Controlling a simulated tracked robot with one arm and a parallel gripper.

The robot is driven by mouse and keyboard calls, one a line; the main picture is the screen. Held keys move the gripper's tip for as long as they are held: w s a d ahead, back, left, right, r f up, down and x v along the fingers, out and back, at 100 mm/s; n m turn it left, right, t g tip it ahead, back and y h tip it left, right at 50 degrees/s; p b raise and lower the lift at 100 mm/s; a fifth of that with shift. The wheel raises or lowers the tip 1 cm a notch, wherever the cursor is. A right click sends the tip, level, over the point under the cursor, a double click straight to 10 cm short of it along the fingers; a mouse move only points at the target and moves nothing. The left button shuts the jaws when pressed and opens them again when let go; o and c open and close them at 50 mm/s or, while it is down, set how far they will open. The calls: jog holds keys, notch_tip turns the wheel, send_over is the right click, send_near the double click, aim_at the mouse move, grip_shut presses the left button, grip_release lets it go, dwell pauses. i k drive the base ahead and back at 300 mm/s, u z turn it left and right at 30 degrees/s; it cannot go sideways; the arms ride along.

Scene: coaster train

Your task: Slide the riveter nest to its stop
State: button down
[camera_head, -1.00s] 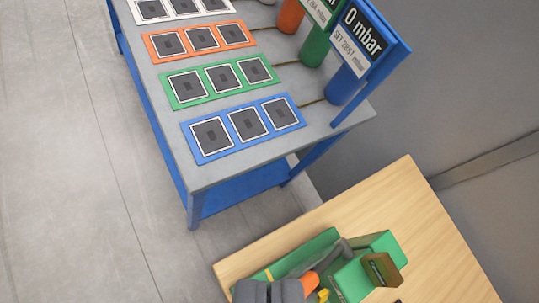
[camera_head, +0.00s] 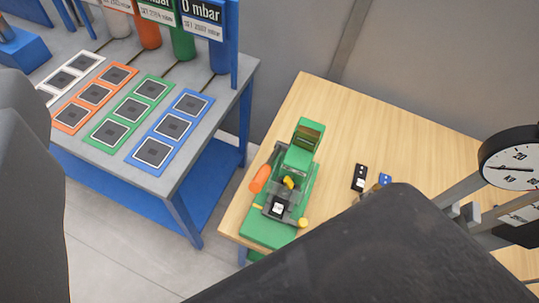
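The riveter (camera_head: 297,160) is a green machine near the left edge of the wooden table, with an orange grip (camera_head: 260,179) on its left side. A dark block that looks like the nest (camera_head: 277,209) sits on the near part of its green base, with a small white and black piece on top. A yellow knob (camera_head: 303,222) is at the block's near right. I cannot tell whether the nest touches its stop. My gripper's fingers cannot be made out. Large dark shapes, probably parts of my arm, cover the left edge and the lower right.
The wooden table (camera_head: 350,110) has clear room behind the riveter. A black part (camera_head: 359,177) and a blue part (camera_head: 385,179) lie to its right. A dial gauge (camera_head: 513,160) stands at the right edge. A blue-framed bench (camera_head: 205,145) with coloured trays stands at left.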

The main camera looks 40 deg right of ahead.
aim_at(291, 203)
jog(key=z, duration=0.45)
jog(key=k, duration=0.5)
jog(key=z, duration=0.3)
